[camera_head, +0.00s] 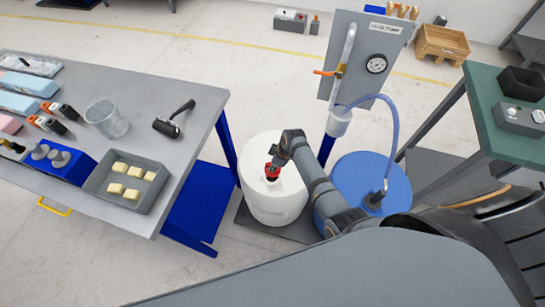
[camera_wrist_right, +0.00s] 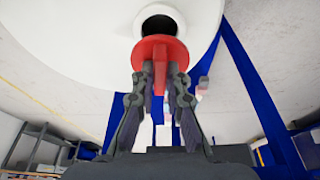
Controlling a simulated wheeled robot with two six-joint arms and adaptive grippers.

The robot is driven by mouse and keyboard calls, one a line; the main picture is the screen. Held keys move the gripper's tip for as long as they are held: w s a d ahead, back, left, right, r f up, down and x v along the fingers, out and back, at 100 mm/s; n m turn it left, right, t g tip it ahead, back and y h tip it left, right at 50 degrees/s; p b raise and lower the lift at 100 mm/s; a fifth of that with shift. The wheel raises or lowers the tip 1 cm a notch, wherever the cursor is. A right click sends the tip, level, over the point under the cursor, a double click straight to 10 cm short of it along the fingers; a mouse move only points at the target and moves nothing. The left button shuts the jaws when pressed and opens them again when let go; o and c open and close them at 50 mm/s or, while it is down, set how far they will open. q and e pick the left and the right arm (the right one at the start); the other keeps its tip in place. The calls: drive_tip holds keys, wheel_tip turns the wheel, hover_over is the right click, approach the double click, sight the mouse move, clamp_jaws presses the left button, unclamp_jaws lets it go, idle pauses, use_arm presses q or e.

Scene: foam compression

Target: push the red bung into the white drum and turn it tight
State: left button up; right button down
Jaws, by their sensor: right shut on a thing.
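In the head view the bung (camera_head: 270,170) is over the drum top. My left gripper is not in view.
A blue drum (camera_head: 368,172) with a hose stands close at the right of the white drum. A gauge panel (camera_head: 360,60) rises behind. The grey table (camera_head: 175,95) at left holds a tray of foam blocks (camera_head: 128,183), a beaker (camera_head: 107,118) and a hammer (camera_head: 175,118).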

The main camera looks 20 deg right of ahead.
drive_tip(key=shift+w+n, duration=0.15)
drive_tip(key=shift+n, duration=0.15)
drive_tip(key=shift+a+f, duration=0.15)
wheel_tip(320, 180, down, 4)
drive_tip(key=b, duration=0.5)
drive_tip(key=shift+f, duration=0.2)
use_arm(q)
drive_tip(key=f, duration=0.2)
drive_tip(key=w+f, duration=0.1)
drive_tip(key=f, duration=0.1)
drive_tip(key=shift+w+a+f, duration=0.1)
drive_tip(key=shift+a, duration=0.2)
use_arm(e)
drive_tip(key=shift+r, duration=0.15)
use_arm(q)
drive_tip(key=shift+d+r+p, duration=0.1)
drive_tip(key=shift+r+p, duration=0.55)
drive_tip(key=shift+p, duration=0.05)
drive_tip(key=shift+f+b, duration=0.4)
drive_tip(key=shift+b, duration=0.05)
use_arm(e)
drive_tip(key=shift+f, duration=0.6)
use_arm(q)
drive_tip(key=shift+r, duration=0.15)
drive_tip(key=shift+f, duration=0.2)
use_arm(e)
drive_tip(key=shift+f, duration=0.3)
